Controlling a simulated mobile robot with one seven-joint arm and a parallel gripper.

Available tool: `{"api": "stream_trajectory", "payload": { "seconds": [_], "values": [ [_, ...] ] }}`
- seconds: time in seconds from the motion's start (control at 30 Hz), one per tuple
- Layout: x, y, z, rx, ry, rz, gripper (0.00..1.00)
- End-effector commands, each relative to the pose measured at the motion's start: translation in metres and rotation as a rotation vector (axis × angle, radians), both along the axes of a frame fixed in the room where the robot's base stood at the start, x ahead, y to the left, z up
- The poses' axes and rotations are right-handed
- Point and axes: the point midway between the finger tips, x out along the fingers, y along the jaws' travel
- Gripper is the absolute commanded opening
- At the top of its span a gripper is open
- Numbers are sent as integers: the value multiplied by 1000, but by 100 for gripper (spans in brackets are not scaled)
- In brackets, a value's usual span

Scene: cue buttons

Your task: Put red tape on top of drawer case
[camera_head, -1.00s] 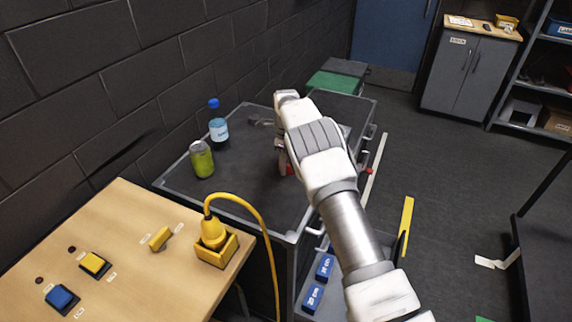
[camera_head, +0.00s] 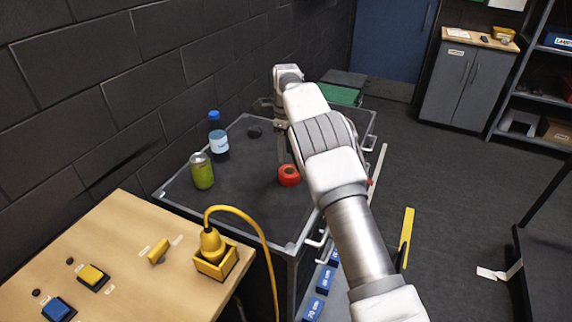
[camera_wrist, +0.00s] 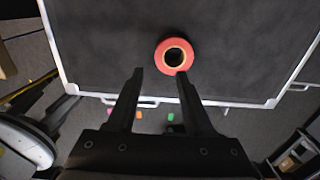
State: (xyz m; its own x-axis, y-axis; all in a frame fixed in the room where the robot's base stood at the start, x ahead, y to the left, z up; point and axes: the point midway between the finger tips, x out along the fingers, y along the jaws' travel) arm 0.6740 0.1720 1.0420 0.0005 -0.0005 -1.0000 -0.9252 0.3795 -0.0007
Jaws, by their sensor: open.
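The red tape (camera_head: 289,175) is a ring lying flat on the dark top of a grey-framed case with side handles (camera_head: 235,190), seemingly the drawer case. The tape also shows in the wrist view (camera_wrist: 174,56), with its dark centre hole facing up, just beyond the right fingertip. My gripper (camera_wrist: 160,72) is open and empty, its fingers apart above the case top. In the head view my gripper (camera_head: 281,140) points down behind the tape, partly hidden by my arm. The tape is clear of the jaws.
A wooden table (camera_head: 130,250) with buttons and a yellow plug (camera_head: 211,245) is at front left. A brick wall runs behind. Blue boxes (camera_head: 320,283) sit low beside the case.

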Motion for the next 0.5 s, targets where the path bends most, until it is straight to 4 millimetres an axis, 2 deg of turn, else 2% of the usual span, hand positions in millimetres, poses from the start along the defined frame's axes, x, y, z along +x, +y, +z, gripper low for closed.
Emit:
{"api": "stream_trajectory", "payload": {
  "seconds": [0.1, 0.37, 0.5],
  "values": [
    [0, 0, 14, 0, -1, -1, 51],
    [0, -1, 22, 1, -1, 3, 51],
    [-2, -11, 43, 11, -18, 44, 51]
  ]
}}
